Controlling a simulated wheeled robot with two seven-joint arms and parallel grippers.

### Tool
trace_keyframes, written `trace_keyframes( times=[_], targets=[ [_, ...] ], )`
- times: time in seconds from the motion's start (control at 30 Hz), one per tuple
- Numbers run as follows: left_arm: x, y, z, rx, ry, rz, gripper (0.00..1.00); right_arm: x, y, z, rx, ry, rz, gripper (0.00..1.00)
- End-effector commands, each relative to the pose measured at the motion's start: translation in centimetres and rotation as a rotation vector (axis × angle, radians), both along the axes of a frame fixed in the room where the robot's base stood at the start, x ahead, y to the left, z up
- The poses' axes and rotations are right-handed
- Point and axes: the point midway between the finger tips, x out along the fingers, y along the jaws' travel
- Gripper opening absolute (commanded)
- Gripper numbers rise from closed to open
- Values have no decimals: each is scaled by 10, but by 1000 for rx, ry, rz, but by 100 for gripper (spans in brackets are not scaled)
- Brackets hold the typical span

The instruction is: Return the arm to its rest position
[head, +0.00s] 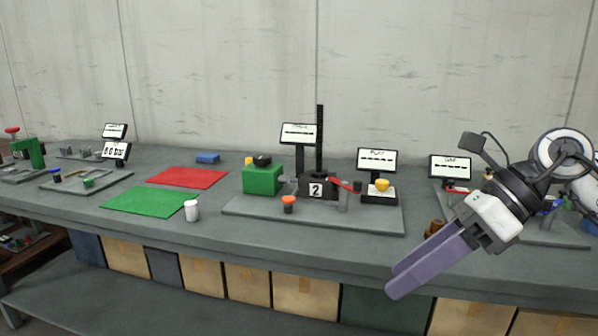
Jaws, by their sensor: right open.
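My right gripper (402,283) is in front of the bench's front edge at the right, with its purple fingers pointing down and to the left. It is open and nothing shows between its fingers. The screw jack station, a grey base plate (250,208) on the bench, carries a green block (262,180), a dark block marked 2 (317,187) with a tall black rack (320,135), and a red lever (345,185). The gripper is apart from this station. My left gripper is not in view.
The grey bench (200,233) holds a red mat (188,178), a green mat (149,201), a white cup (191,210) and a blue block (208,157). An orange-topped piece (289,204) stands on the plate's front. Cardboard boxes (253,285) sit below. Space before the bench is free.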

Motion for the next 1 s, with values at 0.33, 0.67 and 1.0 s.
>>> trace_keyframes(
  times=[0.33, 0.67, 1.0],
  targets=[
    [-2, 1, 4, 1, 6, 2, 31, -32, 131, -3, 743, 418, -88, 51],
    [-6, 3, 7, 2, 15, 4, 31, 15, 112, -46, 1466, 1063, -702, 51],
    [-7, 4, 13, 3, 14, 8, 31, -27, 26, -266, 1769, 1683, -1723, 51]
  ],
)
